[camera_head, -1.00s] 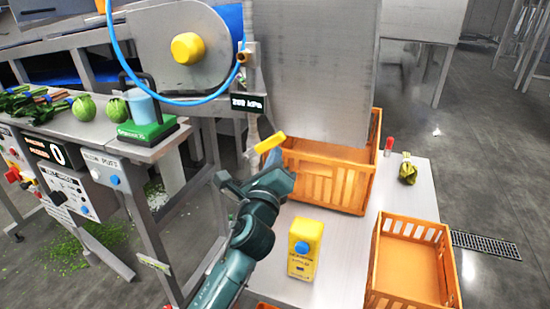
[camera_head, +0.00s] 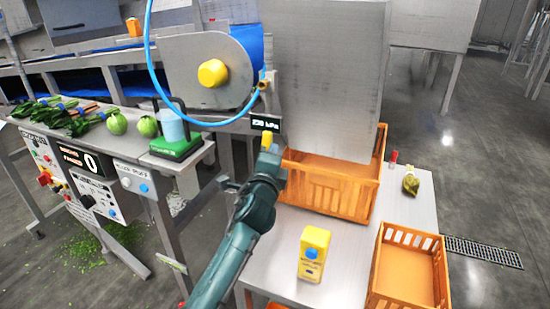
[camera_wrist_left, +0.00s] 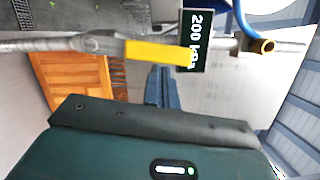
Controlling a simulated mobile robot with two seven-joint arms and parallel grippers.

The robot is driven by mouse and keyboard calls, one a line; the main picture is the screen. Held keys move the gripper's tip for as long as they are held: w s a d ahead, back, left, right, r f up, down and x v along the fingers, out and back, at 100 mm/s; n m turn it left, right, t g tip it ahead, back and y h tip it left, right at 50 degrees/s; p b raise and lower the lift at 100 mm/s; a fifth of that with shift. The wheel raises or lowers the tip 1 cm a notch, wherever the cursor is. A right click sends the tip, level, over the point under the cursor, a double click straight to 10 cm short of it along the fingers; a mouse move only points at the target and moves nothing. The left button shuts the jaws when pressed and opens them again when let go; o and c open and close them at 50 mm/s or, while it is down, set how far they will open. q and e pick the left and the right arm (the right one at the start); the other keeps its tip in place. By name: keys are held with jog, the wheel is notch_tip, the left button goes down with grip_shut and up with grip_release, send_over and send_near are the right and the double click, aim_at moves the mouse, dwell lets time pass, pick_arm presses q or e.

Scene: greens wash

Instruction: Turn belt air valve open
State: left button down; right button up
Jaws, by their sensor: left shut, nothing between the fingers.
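The valve's yellow handle (camera_head: 266,141) sits just below the small black kPa display (camera_head: 266,123). In the left wrist view the handle (camera_wrist_left: 158,53) lies roughly along the grey pipe (camera_wrist_left: 60,44), and the display (camera_wrist_left: 195,40) reads about 200 kPa. My left gripper (camera_head: 271,157) is just below the handle in the head view, its fingers (camera_wrist_left: 161,88) together and empty. The fingertips end close to the handle; I cannot tell whether they touch it. My right gripper is not in view.
A blue hose (camera_head: 152,60) loops down to a brass fitting (camera_head: 263,84) near the valve. A grey panel (camera_head: 325,80) and an orange crate (camera_head: 335,190) stand behind my gripper. A yellow box (camera_head: 314,254) and another orange crate (camera_head: 408,270) are at the front right.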

pick_arm(q)
jog(key=shift+w+a+r, duration=0.2)
jog(key=shift+a, duration=0.15)
jog(key=shift+a+p, duration=0.1)
jog(key=shift+p, duration=0.2)
dwell(0.4)
